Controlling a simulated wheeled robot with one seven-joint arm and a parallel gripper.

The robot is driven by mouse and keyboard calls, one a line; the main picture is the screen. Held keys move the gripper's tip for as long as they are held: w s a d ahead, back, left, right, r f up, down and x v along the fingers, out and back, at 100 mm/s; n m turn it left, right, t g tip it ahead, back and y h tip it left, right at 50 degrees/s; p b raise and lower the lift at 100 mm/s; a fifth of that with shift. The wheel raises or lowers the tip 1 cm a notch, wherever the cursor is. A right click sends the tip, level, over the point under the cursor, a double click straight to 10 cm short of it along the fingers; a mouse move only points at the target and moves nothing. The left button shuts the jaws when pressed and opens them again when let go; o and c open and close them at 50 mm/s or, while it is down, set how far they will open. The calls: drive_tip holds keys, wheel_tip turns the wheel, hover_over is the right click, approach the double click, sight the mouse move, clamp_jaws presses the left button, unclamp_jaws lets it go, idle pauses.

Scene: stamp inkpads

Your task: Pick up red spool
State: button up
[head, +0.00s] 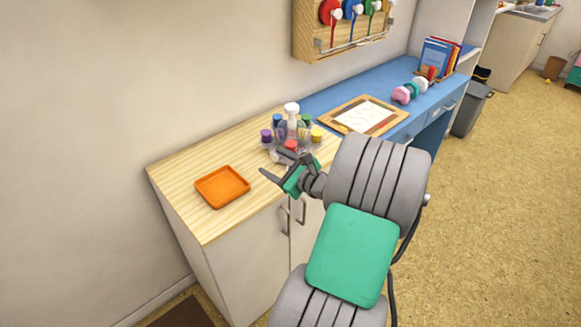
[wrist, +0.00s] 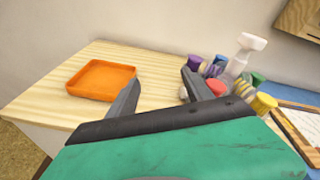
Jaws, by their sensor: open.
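The red spool (head: 291,146) stands at the front of a cluster of small coloured items on the wooden cabinet top; my gripper partly covers it in the head view. In the wrist view its red top (wrist: 216,86) shows just right of the right finger, which hides part of it. My gripper (head: 275,163) is open above the cabinet top, near the front of the cluster. In the wrist view, the space between the fingers (wrist: 160,76) is empty, with bare wood and wall behind.
An orange tray (head: 222,186) lies left of my gripper. Purple (head: 266,135), blue (head: 278,119), green (head: 306,119) and yellow (head: 316,134) items crowd around a white-topped bottle (head: 291,109). A framed board (head: 363,115) lies right. Bare wood separates tray and cluster.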

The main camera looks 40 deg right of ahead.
sight(294, 147)
drive_tip(key=s+d+f+m+t+h, duration=0.1)
drive_tip(key=s+d+m+t+h, duration=0.1)
drive_tip(key=s+d+m+h, duration=0.4)
drive_tip(key=w+d, duration=0.1)
drive_tip(key=w, duration=0.2)
drive_tip(key=w+d+m+y, duration=0.1)
drive_tip(key=w, duration=0.2)
drive_tip(key=w+d+y, duration=0.1)
drive_tip(key=w, duration=0.1)
drive_tip(key=shift+w+d+r+b, duration=0.1)
drive_tip(key=shift+w+d+b, duration=0.2)
drive_tip(key=shift+w+b, duration=0.1)
clamp_jaws()
